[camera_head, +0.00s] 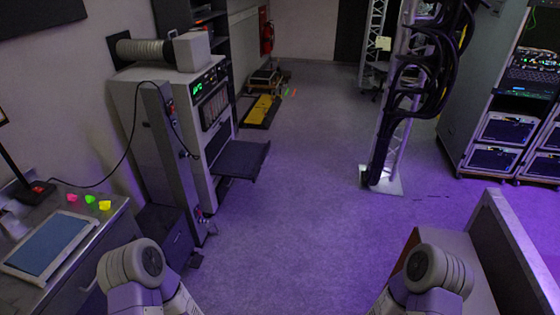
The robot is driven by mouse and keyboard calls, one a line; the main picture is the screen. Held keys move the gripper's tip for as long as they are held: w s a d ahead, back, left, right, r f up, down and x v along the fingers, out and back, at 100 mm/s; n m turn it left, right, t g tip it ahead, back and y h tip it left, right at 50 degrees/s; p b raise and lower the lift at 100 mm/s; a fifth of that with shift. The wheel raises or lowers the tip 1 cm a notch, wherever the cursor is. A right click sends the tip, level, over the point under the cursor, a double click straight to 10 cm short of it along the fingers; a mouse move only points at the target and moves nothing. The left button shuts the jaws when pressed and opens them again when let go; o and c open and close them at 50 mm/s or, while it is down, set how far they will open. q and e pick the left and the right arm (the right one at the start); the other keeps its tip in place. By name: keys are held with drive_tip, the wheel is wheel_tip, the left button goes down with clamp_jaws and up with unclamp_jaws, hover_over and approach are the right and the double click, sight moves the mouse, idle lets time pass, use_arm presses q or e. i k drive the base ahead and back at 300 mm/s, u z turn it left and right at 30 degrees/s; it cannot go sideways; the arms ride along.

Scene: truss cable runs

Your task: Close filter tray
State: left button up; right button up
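A dark flat tray (240,160) sticks out from the front of a tall pale machine (172,105) at left centre; I take this to be the filter tray, and it stands pulled out. The machine has a front panel with green lit displays and a ribbed duct (143,50) on top. My two arms show only as rounded pale links at the bottom left and bottom right. Neither gripper is in view, and nothing is touching the tray.
A bench (88,240) with a blue-topped panel (48,244) stands at left. A truss (393,140) with black cables, equipment racks (500,128) and a low wall (515,245) are right. The central floor is clear.

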sight(242, 160)
drive_tip(key=u, duration=0.3)
drive_tip(key=i, duration=1.2)
drive_tip(key=z, duration=0.7)
drive_tip(key=i, duration=2.5)
drive_tip(key=u, duration=2.3)
